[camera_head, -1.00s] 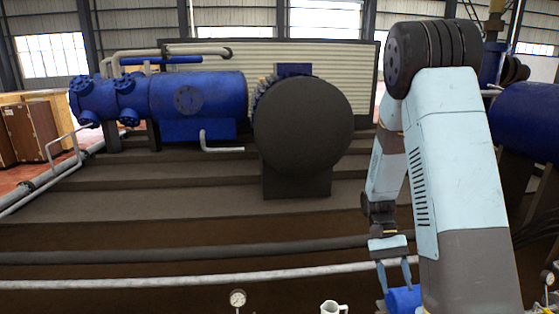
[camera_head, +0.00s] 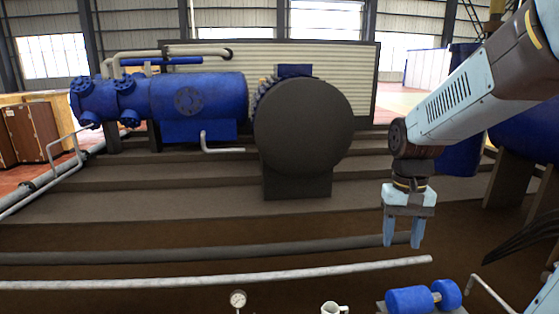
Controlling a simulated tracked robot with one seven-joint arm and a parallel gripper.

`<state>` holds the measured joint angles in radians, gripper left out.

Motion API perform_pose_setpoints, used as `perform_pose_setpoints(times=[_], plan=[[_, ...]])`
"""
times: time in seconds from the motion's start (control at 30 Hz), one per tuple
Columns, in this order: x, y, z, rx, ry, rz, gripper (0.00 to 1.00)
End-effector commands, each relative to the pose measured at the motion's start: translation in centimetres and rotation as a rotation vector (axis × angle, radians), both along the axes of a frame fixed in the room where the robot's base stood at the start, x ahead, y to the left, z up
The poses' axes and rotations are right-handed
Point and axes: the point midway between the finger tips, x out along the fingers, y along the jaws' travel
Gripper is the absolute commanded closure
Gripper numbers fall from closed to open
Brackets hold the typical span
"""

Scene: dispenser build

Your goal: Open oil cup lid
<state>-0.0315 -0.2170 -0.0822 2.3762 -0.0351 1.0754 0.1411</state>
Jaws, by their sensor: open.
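My gripper (camera_head: 403,243) hangs pointing down on the right side of the head view. Its two light blue fingers are spread apart with nothing between them. Below it is a blue motor-like unit (camera_head: 408,300) with a rounded blue end, and the fingertips are apart from it in the picture. A small white cup with a handle (camera_head: 332,308) is cut off by the bottom edge, left of the gripper. I cannot tell an oil cup or its lid for certain in this view.
A pressure gauge (camera_head: 238,299) stands at the bottom. A light pipe (camera_head: 200,281) and a dark pipe (camera_head: 200,257) run across the foreground. A large dark cylinder (camera_head: 303,125) and a blue machine (camera_head: 190,98) stand behind. A bent light pipe (camera_head: 490,292) is at lower right.

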Motion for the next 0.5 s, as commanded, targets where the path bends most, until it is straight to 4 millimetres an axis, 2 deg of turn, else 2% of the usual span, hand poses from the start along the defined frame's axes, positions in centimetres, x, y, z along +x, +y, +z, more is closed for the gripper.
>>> perform_pose_setpoints(times=[0.1, 0.5], plan=[[-1.0, 0.4, 1.9, 0.004, -0.095, 0.027, 0.50], [-4.9, 1.6, 7.0, -0.003, -0.401, 0.116, 0.50]])
